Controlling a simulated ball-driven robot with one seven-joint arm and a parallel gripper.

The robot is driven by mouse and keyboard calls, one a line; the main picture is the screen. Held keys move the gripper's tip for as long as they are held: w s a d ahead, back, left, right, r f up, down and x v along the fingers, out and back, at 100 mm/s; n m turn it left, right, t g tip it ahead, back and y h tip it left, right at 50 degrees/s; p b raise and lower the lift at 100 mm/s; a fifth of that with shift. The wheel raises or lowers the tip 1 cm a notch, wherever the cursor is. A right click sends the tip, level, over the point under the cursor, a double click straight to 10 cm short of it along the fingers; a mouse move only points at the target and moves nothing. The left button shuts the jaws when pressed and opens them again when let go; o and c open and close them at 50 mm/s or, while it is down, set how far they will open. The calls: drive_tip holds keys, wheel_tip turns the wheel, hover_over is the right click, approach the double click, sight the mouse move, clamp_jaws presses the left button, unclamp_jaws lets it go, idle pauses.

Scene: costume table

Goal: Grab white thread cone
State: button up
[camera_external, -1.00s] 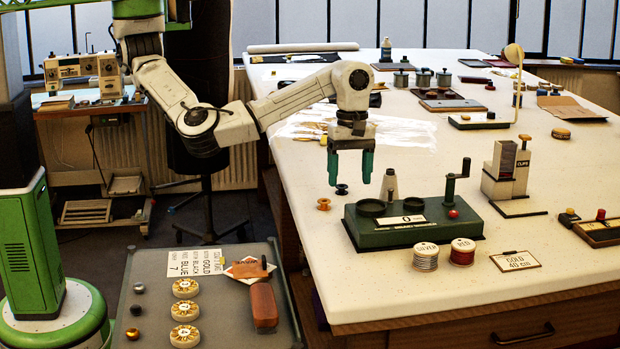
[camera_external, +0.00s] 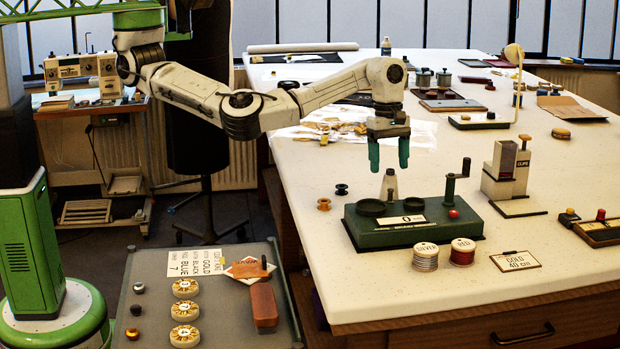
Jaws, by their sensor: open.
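The white thread cone (camera_external: 389,184) stands upright on the white table, just behind the green winding device (camera_external: 413,221). Its lower part is hidden by that device. My gripper (camera_external: 389,170) points down with its two teal fingers apart. The fingertips appear at the height of the cone's top in the picture, one to each side of it. I cannot tell whether the fingers are directly over the cone or farther back. The gripper is open and holds nothing.
Gold (camera_external: 323,204) and black (camera_external: 341,189) spools stand left of the cone. The winding device's crank (camera_external: 456,176) rises to the right. Silver (camera_external: 425,257) and red (camera_external: 462,252) thread spools stand in front. A clips dispenser (camera_external: 506,166) is farther right.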

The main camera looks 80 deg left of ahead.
sight(390, 169)
drive_tip(key=shift+w+d+f, duration=0.1)
drive_tip(key=shift+d+f, duration=0.1)
drive_tip(key=shift+f, duration=0.55)
drive_tip(key=shift+d+f, duration=0.15)
drive_tip(key=shift+f, duration=0.65)
drive_tip(key=shift+w+d+f, duration=0.1)
drive_tip(key=shift+d+f, duration=0.1)
drive_tip(key=shift+f, duration=0.55)
drive_tip(key=shift+c, duration=0.4)
drive_tip(key=c, duration=1.1)
